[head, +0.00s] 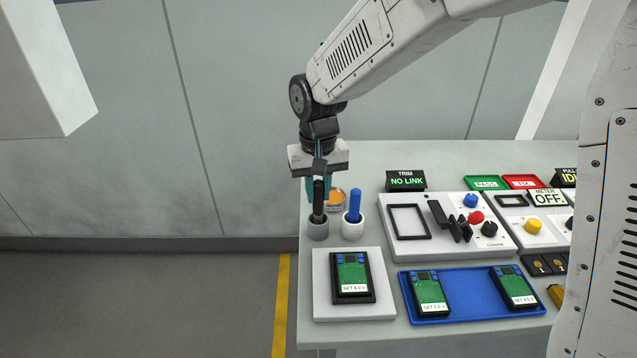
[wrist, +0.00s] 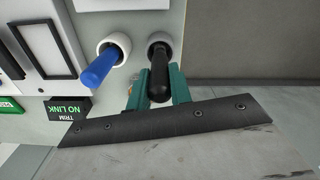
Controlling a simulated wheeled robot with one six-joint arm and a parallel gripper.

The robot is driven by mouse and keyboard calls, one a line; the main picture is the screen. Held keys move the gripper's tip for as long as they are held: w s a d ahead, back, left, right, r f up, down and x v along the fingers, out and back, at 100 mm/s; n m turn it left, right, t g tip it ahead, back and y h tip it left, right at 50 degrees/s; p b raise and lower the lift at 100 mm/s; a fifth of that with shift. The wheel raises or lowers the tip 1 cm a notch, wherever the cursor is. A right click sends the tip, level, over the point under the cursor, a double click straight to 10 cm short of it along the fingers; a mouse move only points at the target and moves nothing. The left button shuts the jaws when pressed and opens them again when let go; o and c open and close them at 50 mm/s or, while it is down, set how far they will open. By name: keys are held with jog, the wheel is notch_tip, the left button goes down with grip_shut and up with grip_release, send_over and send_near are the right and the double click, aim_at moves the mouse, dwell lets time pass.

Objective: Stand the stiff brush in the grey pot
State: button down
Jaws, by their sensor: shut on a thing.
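A black-handled tool (head: 318,197), which I take for the stiff brush, stands upright with its lower end in the mouth of the grey pot (head: 317,231). Its bristles are hidden, and I cannot tell how deep it sits. My gripper (head: 319,185) points down above the pot, shut on the black handle. In the wrist view the black handle (wrist: 158,78) is between the teal fingers (wrist: 158,90), with its far end at the pot's rim (wrist: 160,38).
A white pot (head: 353,229) holding a blue-handled tool (head: 354,204) stands close on the right. An orange-topped round container (head: 337,197) is behind. A white pad (head: 325,300) with a green device, a blue tray (head: 460,307) and a control panel (head: 440,225) fill the bench nearby.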

jog(key=shift+f, duration=0.15)
jog(key=c, duration=1.2)
grip_release()
notch_tip(320, 180, up, 8)
jog(key=shift+f, duration=0.1)
